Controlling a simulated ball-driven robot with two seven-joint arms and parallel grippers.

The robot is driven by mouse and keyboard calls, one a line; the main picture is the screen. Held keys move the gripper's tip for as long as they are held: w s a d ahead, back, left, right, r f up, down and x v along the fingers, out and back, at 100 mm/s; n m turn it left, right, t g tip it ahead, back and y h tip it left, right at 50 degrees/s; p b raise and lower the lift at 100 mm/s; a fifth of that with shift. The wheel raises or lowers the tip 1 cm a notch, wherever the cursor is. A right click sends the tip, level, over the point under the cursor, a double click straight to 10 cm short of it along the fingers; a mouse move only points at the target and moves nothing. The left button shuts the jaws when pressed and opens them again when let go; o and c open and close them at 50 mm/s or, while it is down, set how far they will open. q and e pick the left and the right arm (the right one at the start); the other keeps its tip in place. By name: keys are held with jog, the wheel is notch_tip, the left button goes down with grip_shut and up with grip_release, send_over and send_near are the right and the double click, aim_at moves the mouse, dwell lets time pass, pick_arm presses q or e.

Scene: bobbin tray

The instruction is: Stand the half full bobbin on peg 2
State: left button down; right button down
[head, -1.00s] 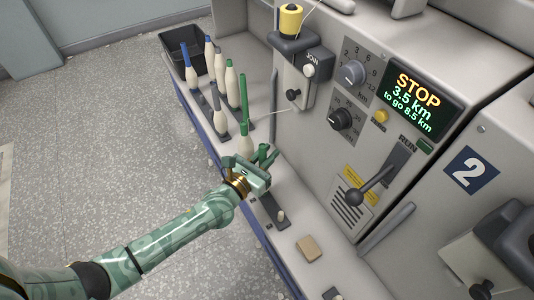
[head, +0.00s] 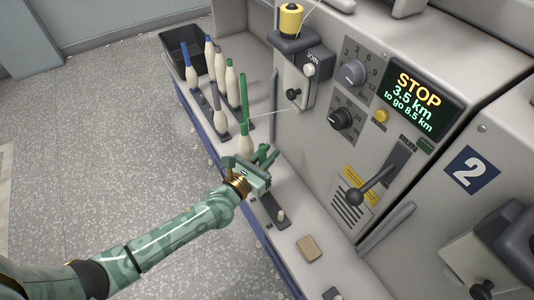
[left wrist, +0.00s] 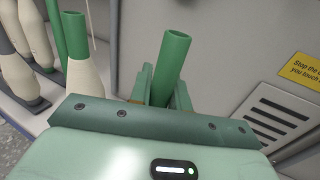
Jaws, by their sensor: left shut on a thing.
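My left gripper (head: 264,158) is shut on a bobbin with a green tube (left wrist: 171,60), low over the machine's front ledge. In the left wrist view the bare tube top sticks up between the fingers. The lower part is hidden by the gripper, so I cannot tell how full it is or whether it touches a peg. A cream bobbin with a tall green tube (head: 244,138) stands just behind my gripper. An empty pale peg (head: 281,215) stands on a dark strip in front of the gripper. My right gripper is not in view.
Several blue- and green-topped bobbins (head: 220,105) stand further back on the ledge, by a black bin (head: 184,50). The machine's front panel, with a lever (head: 366,190) and a STOP screen (head: 417,100), rises on the right. A tan block (head: 308,248) lies nearer on the ledge.

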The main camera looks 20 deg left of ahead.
aim_at(260, 164)
pick_arm(q)
jog(key=shift+f+b, duration=0.4)
jog(key=shift+f, duration=0.05)
jog(key=c, duration=1.6)
grip_release()
jog(key=shift+p+v, duration=0.4)
jog(key=shift+v, duration=1.1)
jog(key=p+v, duration=0.1)
jog(key=v, duration=0.7)
